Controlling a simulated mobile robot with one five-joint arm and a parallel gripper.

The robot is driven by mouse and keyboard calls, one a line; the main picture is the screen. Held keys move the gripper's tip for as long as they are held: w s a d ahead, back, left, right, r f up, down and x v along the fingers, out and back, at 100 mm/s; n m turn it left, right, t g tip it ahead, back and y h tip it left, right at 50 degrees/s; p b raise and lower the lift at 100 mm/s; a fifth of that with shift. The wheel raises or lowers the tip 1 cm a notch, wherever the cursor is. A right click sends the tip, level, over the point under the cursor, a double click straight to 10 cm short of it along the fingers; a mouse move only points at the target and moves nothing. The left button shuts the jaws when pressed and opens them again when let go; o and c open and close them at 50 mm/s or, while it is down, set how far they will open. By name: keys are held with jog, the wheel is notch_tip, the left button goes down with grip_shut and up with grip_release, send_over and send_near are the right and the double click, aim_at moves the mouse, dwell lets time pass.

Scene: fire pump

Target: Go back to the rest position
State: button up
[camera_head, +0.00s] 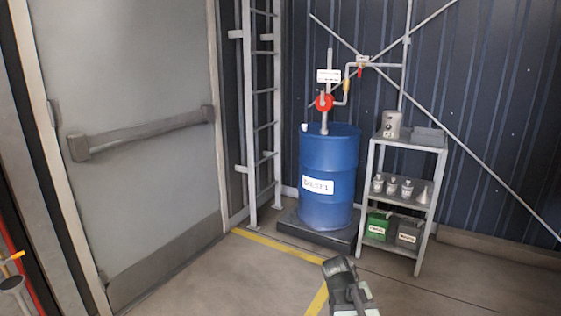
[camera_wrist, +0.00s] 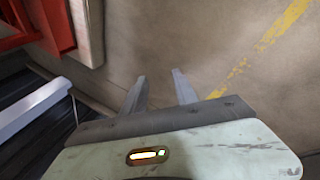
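My gripper (camera_wrist: 160,88) shows in the wrist view with its two fingers apart and nothing between them. It points at bare concrete floor. In the head view my arm (camera_head: 346,287) reaches up from the bottom edge, right of the middle, and its fingers cannot be made out there. It appears in front of the blue drum (camera_head: 328,205) and the shelf, with floor around it. No object is held.
A grey door with a push bar (camera_head: 140,132) is at the left, beside a ladder (camera_head: 263,120). The drum stands on a dark pallet (camera_head: 315,234) with a red pump (camera_head: 324,102). A shelf (camera_head: 419,208) holds bottles and boxes. Red structure (camera_wrist: 38,25) shows in the wrist view.

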jog(key=s+a+f+g+y, duration=0.15)
jog(key=s+a+y, duration=0.4)
jog(key=a, duration=0.55)
notch_tip(320, 180, up, 24)
jog(key=p, duration=2.5)
jog(key=shift+h, duration=0.25)
jog(key=shift+d, duration=0.15)
